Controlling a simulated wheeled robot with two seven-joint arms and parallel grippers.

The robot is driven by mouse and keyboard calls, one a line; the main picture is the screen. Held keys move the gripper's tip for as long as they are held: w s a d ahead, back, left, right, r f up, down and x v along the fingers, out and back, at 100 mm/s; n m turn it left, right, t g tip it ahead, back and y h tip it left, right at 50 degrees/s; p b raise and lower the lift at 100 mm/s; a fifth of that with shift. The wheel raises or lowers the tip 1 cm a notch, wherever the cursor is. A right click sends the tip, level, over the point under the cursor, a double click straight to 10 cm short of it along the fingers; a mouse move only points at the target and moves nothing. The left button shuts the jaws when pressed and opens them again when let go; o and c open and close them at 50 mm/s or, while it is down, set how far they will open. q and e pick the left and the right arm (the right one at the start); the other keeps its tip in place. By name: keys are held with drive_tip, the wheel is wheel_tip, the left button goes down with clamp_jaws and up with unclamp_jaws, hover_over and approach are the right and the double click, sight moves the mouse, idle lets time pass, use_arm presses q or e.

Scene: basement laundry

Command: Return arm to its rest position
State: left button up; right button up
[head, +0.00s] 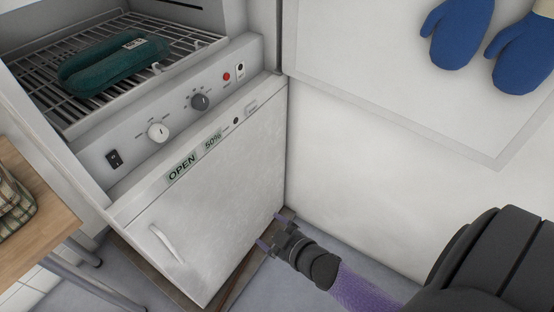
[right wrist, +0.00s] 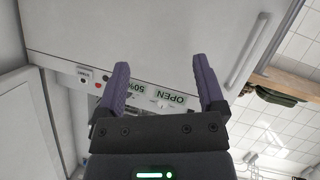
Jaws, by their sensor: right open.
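My right gripper (head: 268,243) is low at the right of the white cabinet, near the lower right corner of its closed lower door (head: 215,195). In the right wrist view its two purple fingers (right wrist: 160,85) stand apart with nothing between them. The door and the panel with the OPEN label (right wrist: 171,97) show beyond the fingers. My right arm (head: 480,270) comes in from the lower right of the head view. My left gripper is not in view.
A green padded item (head: 115,63) lies on the wire rack (head: 40,85) in the open upper compartment. Blue mitts (head: 462,35) hang on the right wall. A wooden table (head: 35,240) stands at the left. The door handle (head: 167,243) juts out at the front.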

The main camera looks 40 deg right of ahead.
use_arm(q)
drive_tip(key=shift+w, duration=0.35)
